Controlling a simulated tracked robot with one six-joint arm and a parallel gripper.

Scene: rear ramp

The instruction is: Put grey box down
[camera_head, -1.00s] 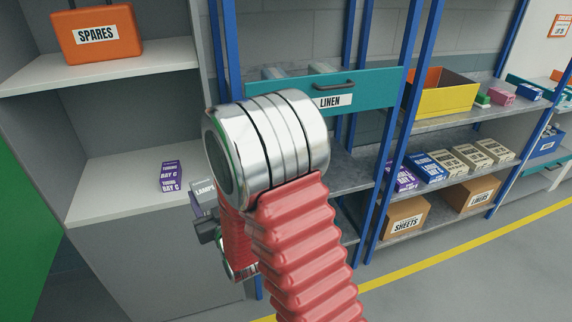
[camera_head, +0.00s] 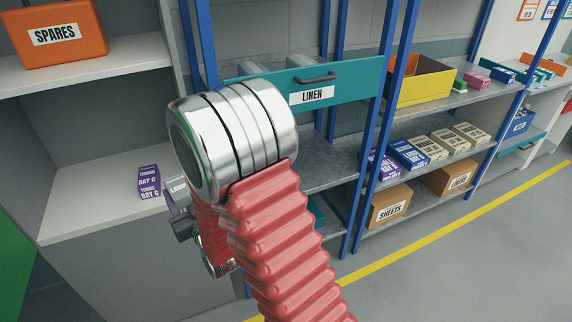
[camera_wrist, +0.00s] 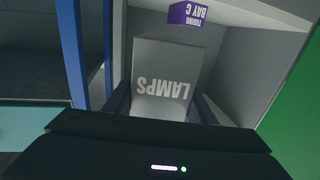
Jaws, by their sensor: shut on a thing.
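The grey box (camera_wrist: 163,72), labelled LAMPS, is between my fingers in the wrist view, its label upside down. In the head view only a narrow part of the grey box (camera_head: 177,186) shows; my arm hides the rest. My gripper (camera_head: 182,212) is mostly hidden there too. In the wrist view my gripper (camera_wrist: 163,106) is shut on the box, with a dark finger along each side. The box is near the front of the grey cabinet's lower shelf (camera_head: 90,210), right of the purple boxes. I cannot tell whether it touches the shelf.
An orange SPARES case (camera_head: 55,35) sits above. Blue rack posts (camera_head: 372,130) and a teal LINEN drawer (camera_head: 335,88) are to the right. Cartons (camera_head: 388,205) fill lower rack shelves.

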